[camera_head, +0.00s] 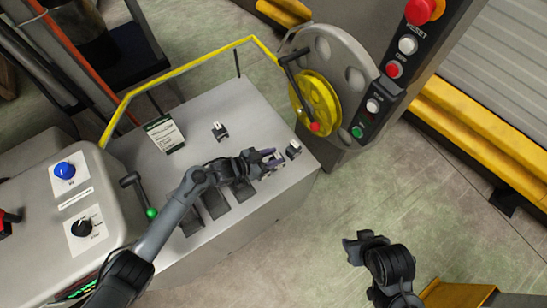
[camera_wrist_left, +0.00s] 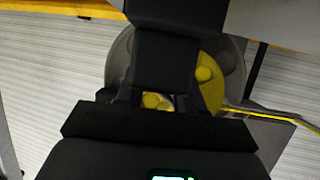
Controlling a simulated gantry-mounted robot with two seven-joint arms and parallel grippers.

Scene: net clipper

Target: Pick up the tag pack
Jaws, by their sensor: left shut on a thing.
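My left gripper (camera_head: 270,159) is over the right end of the grey machine top, shut on a small dark piece that I take for the tag pack. The fingers mostly hide it in the head view. In the left wrist view, a black block (camera_wrist_left: 165,62) stands out ahead of the gripper (camera_wrist_left: 155,103); its outline is hard to separate from the fingers. I cannot tell if the held piece touches the top. My right gripper (camera_head: 359,247) is over the floor at the lower right; its jaw state is unclear.
Several flat dark pads (camera_head: 214,202) lie in a row beside the left arm. A white-green card (camera_head: 164,134) and small black-white parts (camera_head: 220,131) are on the grey top (camera_head: 240,105). A yellow wheel (camera_head: 316,104) with a crank stands behind; a yellow rail (camera_head: 185,66) borders the back.

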